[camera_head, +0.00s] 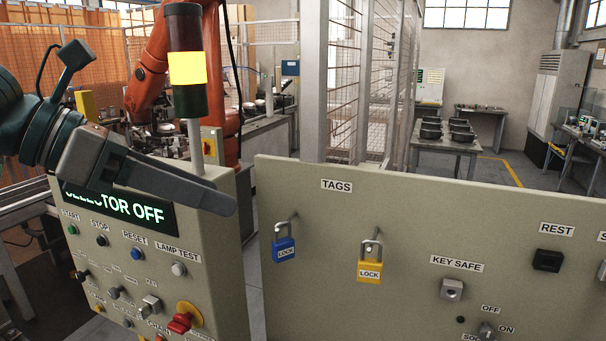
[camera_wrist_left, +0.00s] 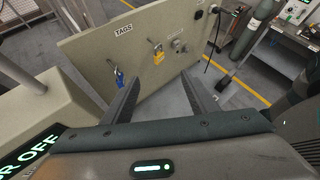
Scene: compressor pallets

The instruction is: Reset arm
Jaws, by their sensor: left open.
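My left gripper (camera_head: 218,197) reaches in from the left in the head view, in front of the upper part of the control console (camera_head: 225,260). Its fingers partly cover the display (camera_head: 120,208), which reads "...ELECTOR OFF". In the left wrist view its two fingers (camera_wrist_left: 160,95) are apart with nothing between them. The blue reset button (camera_head: 137,252) sits below the display, clear of the gripper. An orange robot arm (camera_head: 150,72) stands behind the console, partly hidden by the stack light (camera_head: 187,68), whose amber section is lit. My right gripper is not in view.
A tag board (camera_head: 400,215) stands right of the console, with a blue padlock (camera_head: 284,247) and a yellow padlock (camera_head: 370,268) hanging on it. A red knob (camera_head: 180,322) sticks out low on the console. Mesh fencing (camera_head: 375,80) rises behind the board.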

